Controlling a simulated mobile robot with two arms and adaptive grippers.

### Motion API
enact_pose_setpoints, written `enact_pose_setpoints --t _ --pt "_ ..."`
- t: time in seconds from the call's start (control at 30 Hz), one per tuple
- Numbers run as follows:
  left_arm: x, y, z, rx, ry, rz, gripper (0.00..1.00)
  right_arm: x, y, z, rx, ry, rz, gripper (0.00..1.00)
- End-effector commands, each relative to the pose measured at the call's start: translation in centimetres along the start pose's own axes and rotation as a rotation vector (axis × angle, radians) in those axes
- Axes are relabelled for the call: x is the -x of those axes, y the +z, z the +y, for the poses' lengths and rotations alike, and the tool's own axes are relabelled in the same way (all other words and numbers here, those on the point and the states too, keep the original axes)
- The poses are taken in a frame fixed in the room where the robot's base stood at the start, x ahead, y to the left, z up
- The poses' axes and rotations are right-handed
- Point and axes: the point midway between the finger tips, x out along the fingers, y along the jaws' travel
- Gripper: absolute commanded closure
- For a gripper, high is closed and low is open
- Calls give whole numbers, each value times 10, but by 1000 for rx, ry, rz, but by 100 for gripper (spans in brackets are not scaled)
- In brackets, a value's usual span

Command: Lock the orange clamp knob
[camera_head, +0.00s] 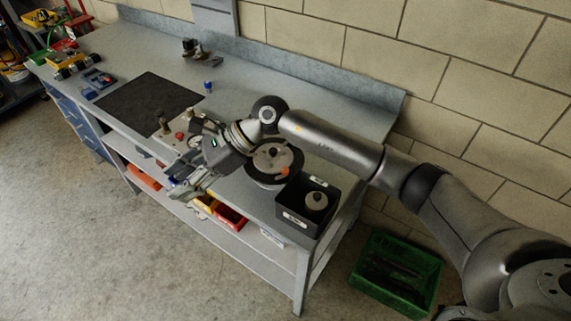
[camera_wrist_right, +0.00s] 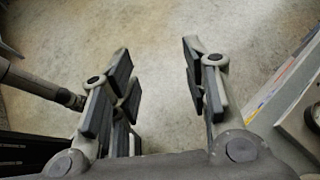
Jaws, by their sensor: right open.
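A small orange knob (camera_head: 284,171) shows on the front right of a round grey turntable-like fixture (camera_head: 265,158) near the bench's right end; whether it is locked I cannot tell. My right gripper (camera_head: 176,180) is to the left of it, out past the bench's front edge, and points down and left. In the right wrist view my right gripper (camera_wrist_right: 157,62) has its two fingers wide apart with nothing between them, only concrete floor beyond. The orange knob is out of the right wrist view. My left gripper is in neither view.
A black bin (camera_head: 306,226) holding a whitish round part stands right of the fixture. A beige block with a red knob (camera_head: 179,136) stands behind my right gripper. A dark mat (camera_head: 148,104) lies farther left. A green crate (camera_head: 375,288) is on the floor. The rear bench top is mostly clear.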

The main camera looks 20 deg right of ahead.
Motion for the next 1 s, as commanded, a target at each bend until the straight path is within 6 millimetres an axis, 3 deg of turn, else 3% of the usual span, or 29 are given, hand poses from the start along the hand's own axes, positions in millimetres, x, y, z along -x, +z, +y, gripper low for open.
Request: enact_pose_setpoints --t 0.1,0.2,0.33,0.47,0.63,1.0 --pt "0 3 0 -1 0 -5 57 44 -61 -25 151 51 359 57" --pt "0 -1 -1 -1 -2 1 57 96 -101 -42 213 100 625 57" --pt "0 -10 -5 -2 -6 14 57 159 -129 -56 230 150 874 57" --pt "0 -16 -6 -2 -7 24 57 195 -139 -60 221 181 999 57" --pt "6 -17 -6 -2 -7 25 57 200 -149 -59 214 193 1029 57" --pt "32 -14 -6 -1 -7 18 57 166 -205 -55 212 194 1025 57"
